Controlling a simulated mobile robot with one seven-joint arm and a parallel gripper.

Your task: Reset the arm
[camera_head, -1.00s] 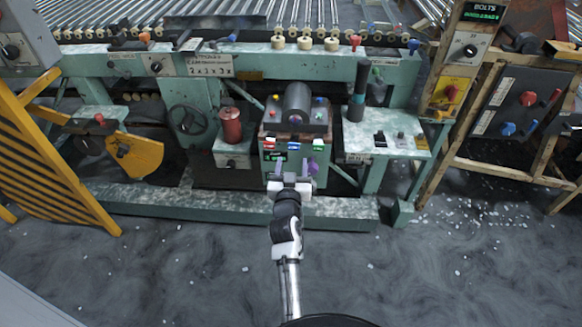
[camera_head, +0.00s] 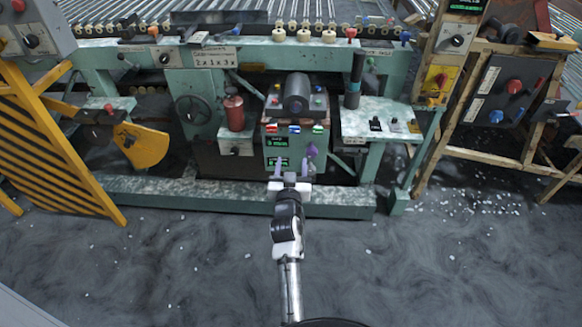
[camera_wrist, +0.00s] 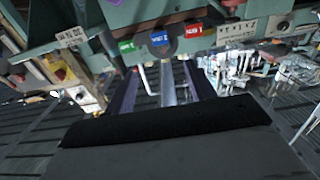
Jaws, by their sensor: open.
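My gripper (camera_head: 292,168) is in the middle of the head view, in front of a green control box (camera_head: 294,149). Its two pale purple fingers stand apart and point at the box's lower front, with nothing between them. A purple knob (camera_head: 311,151) shows just beside the right finger; I cannot tell whether they touch. The fingers also show spread apart in the wrist view (camera_wrist: 162,86).
The long green machine frame (camera_head: 200,190) crosses in front of me. A yellow striped barrier (camera_head: 50,145) stands at left and a rusty metal stand (camera_head: 490,158) with panels at right. A red cylinder (camera_head: 234,113) is left of the box. The grey floor (camera_head: 180,265) nearby is clear except for scattered white bits.

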